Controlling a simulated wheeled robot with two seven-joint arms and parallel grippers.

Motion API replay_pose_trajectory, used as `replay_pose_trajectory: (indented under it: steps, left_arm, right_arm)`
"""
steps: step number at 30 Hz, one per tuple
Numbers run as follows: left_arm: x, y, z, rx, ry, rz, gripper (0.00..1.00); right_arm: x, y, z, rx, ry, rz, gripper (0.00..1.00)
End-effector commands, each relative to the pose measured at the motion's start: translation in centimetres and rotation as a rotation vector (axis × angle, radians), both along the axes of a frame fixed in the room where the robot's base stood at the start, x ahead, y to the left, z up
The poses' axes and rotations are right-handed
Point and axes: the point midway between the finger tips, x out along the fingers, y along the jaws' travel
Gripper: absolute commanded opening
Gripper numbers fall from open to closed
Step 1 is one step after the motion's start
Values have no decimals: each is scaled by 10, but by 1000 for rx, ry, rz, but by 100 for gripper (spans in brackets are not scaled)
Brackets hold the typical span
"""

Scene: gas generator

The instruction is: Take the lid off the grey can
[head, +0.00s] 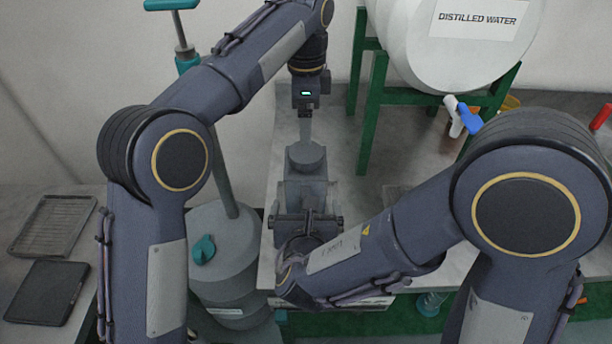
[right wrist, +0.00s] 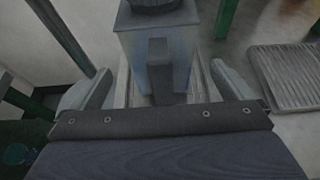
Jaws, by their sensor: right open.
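The grey can (head: 305,192) stands on the worktop in the middle of the head view. Its round dark grey lid (head: 306,157) is on top. In the right wrist view the boxy can (right wrist: 188,48) has an upright handle (right wrist: 158,66) facing me, and the lid (right wrist: 153,5) is cut off by the top edge. My left gripper (head: 305,140) points down just above the lid; I cannot tell whether it touches. Its fingers look like one narrow strip. My right gripper (right wrist: 160,88) is open, its fingers spread on either side of the can and handle.
A white distilled water barrel (head: 460,45) with a blue-handled tap (head: 468,119) rests on a green stand (head: 376,115) behind right. A grey tank (head: 225,258) with a teal knob stands front left. A slatted rack (right wrist: 285,80) lies right of the can.

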Motion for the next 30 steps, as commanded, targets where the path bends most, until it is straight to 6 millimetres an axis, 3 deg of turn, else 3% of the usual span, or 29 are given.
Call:
replay_pose_trajectory:
  steps: [15,26,30]
  left_arm:
    - [0,-1,1,-2,-2,-1,86]
    - [0,-1,1,-3,-2,0,86]
    - [0,-1,1,-3,-2,0,86]
  right_arm:
    - [62,0,-26,0,0,1,100]
    - [69,0,-29,1,0,1,100]
    - [68,0,-29,1,0,1,86]
